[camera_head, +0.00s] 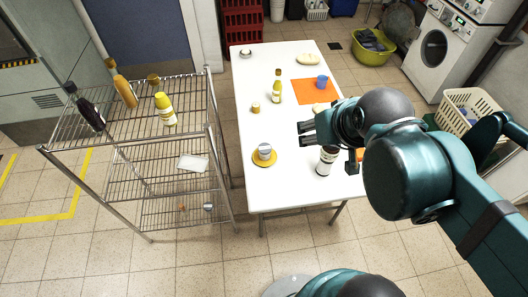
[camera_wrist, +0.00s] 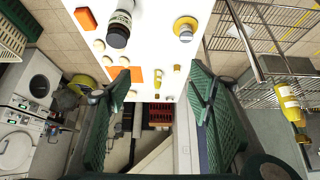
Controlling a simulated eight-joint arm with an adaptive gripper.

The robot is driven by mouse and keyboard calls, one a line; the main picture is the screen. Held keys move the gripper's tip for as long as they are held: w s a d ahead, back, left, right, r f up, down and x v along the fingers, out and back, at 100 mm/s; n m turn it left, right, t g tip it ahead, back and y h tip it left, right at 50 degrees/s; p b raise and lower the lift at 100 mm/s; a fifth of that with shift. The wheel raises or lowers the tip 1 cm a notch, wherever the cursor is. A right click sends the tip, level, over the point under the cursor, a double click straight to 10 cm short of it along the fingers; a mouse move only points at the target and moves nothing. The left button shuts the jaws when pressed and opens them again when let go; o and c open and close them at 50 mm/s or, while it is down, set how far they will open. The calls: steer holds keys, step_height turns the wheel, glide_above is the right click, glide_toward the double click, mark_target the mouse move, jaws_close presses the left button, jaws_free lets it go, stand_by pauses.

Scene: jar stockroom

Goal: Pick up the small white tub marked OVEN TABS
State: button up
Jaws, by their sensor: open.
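A white container with dark ends (camera_head: 327,160) stands on the white table, just below my gripper in the head view. It also shows at the top of the wrist view (camera_wrist: 123,18), with a dark lid. Its lettering is too small to read, so I cannot tell whether it is the OVEN TABS tub. My gripper (camera_head: 305,133) is over the table, pointing left in the head view. In the wrist view its two green fingers (camera_wrist: 158,84) are wide apart with nothing between them.
A wire rack (camera_head: 135,140) with bottles stands left.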

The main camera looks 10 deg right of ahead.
steer(key=n+g+b, duration=0.4)
steer(key=n+g, duration=0.3)
steer(key=n, duration=0.6)
glide_above(265, 148)
step_height(265, 148, down, 27)
steer(key=shift+s+d+f, duration=0.1)
steer(key=shift+f+n, duration=0.3)
steer(key=shift+f, duration=0.15)
steer(key=shift+f+b, duration=0.35)
steer(key=shift+f, duration=0.95)
